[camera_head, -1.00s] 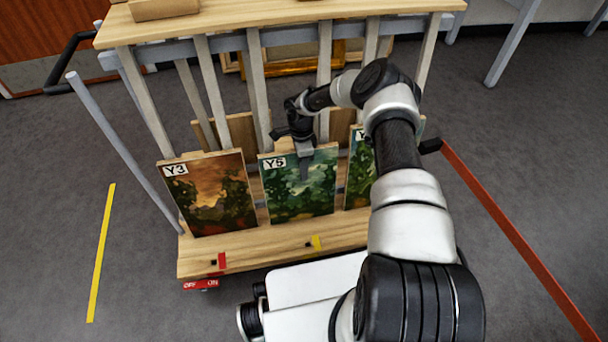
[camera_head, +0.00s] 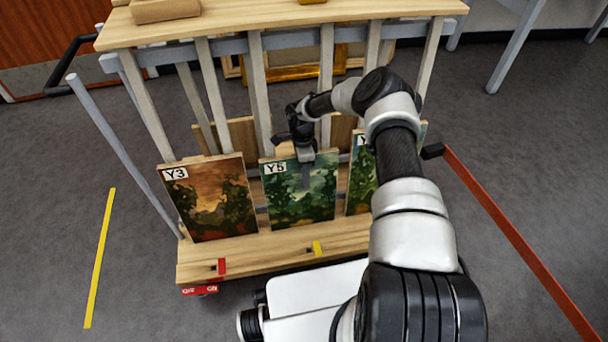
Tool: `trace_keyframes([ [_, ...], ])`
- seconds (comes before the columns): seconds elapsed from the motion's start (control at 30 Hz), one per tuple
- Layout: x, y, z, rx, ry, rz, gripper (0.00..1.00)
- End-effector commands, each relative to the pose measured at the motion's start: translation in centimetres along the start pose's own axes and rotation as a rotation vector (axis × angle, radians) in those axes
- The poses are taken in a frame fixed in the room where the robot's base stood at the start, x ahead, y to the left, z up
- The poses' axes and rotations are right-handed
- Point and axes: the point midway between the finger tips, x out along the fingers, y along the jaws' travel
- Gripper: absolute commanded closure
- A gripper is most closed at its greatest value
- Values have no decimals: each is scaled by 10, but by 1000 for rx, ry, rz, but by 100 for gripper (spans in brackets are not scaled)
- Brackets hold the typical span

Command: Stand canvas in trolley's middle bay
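The trolley (camera_head: 285,252) is a wooden rack with upright slats that part its bays. A green landscape canvas labelled Y5 (camera_head: 318,207) stands nearly upright in the middle bay, its lower edge at the wooden deck. My gripper (camera_head: 305,165) is at the top edge of the Y5 canvas, with a finger in front of its face. The other finger is hidden, so I cannot tell whether it grips the canvas. An orange-brown canvas labelled Y3 (camera_head: 208,205) stands in the left bay. Another green canvas (camera_head: 362,182) stands in the right bay, partly hidden by my arm.
A cardboard box (camera_head: 165,10) lies on the trolley's top shelf. A grey pole (camera_head: 122,150) leans along the trolley's left side. A yellow floor line (camera_head: 100,258) is at left and a red strip (camera_head: 520,243) at right. Gold frames (camera_head: 305,62) show behind the rack.

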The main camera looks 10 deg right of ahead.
Motion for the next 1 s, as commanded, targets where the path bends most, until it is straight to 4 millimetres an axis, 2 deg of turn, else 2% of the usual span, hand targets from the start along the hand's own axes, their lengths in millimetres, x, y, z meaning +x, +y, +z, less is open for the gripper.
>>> trace_keyframes([
  [0.17,-19,0,0,0,0,-2,63],
  [0.7,-144,-1,-1,1,0,-4,63],
  [0.83,-163,0,0,1,0,-3,63],
  [1.0,-174,0,0,1,0,-1,63],
])
